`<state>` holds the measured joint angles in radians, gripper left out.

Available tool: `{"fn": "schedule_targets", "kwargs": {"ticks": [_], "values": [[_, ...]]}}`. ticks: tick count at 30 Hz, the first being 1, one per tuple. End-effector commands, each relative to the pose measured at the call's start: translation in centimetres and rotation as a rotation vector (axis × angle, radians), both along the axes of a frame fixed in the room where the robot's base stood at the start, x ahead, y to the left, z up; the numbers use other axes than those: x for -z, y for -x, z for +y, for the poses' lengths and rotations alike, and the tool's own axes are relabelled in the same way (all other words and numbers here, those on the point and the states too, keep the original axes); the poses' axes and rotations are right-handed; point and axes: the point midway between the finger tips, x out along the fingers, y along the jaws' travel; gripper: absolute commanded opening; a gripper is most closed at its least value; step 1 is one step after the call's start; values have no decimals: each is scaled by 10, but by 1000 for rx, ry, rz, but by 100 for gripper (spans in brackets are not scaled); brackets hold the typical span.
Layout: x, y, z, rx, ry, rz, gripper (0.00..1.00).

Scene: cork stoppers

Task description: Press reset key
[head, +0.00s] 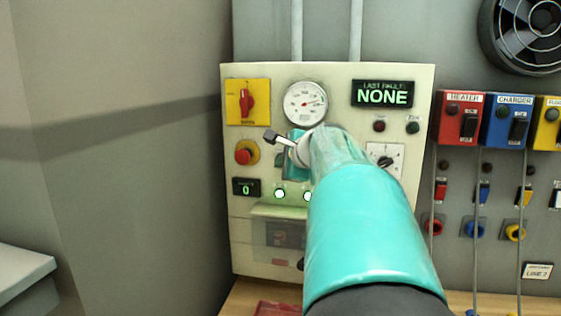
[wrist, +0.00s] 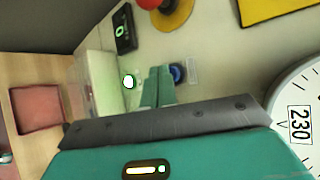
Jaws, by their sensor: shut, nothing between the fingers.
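A round blue button (wrist: 178,73) shows in the wrist view on the cream panel (head: 243,215), with a small pale label beside it. I cannot read the label, so I cannot confirm it is the reset key. My gripper (wrist: 160,70) is shut and empty, its teal fingertips side by side just beside the blue button in the picture. I cannot tell whether they touch it. In the head view, my arm covers the button, and only part of my gripper (head: 292,168) shows in front of the panel.
The panel has a red rotary switch (head: 246,101), a red button (head: 246,152), a gauge (head: 305,103), a display reading NONE (head: 382,94), a selector dial (head: 384,158) and a small display reading 0 (head: 246,187). Green lights (head: 279,194) glow below. Coloured switch boxes (head: 458,118) hang at right.

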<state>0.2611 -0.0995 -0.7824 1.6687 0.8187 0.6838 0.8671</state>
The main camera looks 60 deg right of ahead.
Motion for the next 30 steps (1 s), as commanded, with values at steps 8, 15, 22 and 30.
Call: {"fn": "schedule_targets", "kwargs": {"ticks": [8, 15, 22, 30], "values": [[-1, 5, 11, -1, 0, -1, 0], [0, 5, 11, -1, 0, -1, 0], [-1, 11, 25, -1, -2, -3, 0], [-1, 21, 47, -1, -1, -3, 0]]}}
